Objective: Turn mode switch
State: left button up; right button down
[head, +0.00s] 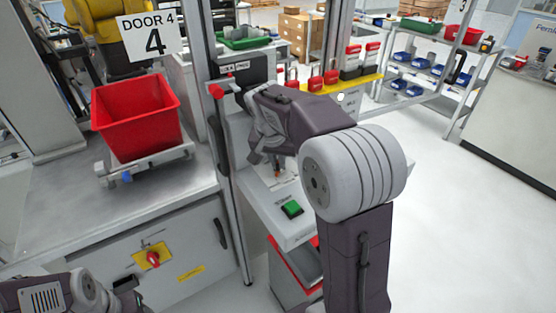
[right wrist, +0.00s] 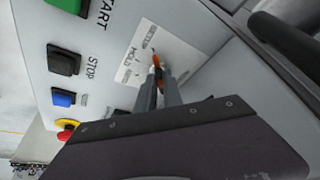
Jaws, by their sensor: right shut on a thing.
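The mode switch, a small knob with an orange tip (right wrist: 155,61), sits on a white labelled plate (right wrist: 178,50) on the pale control panel. My right gripper (right wrist: 161,77) is shut on the switch, with its grey fingers on either side of it. In the head view my right gripper (head: 272,160) reaches down to the panel, and the wrist hides most of the switch. Part of my left arm shows at the bottom left, with a dark gripper part (head: 126,288) whose fingers I cannot make out.
Beside the switch are a green START button (right wrist: 66,5), a black STOP button (right wrist: 63,60), a blue button (right wrist: 63,98) and a red emergency button (right wrist: 67,128). A red bin (head: 137,118) stands on the left bench. A red rotary switch (head: 152,258) is on the cabinet below.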

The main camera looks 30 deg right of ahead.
jog(key=shift+r, duration=0.1)
jog(key=c, duration=1.5)
grip_release()
jog(key=p+v, duration=0.1)
jog(key=v, duration=0.8)
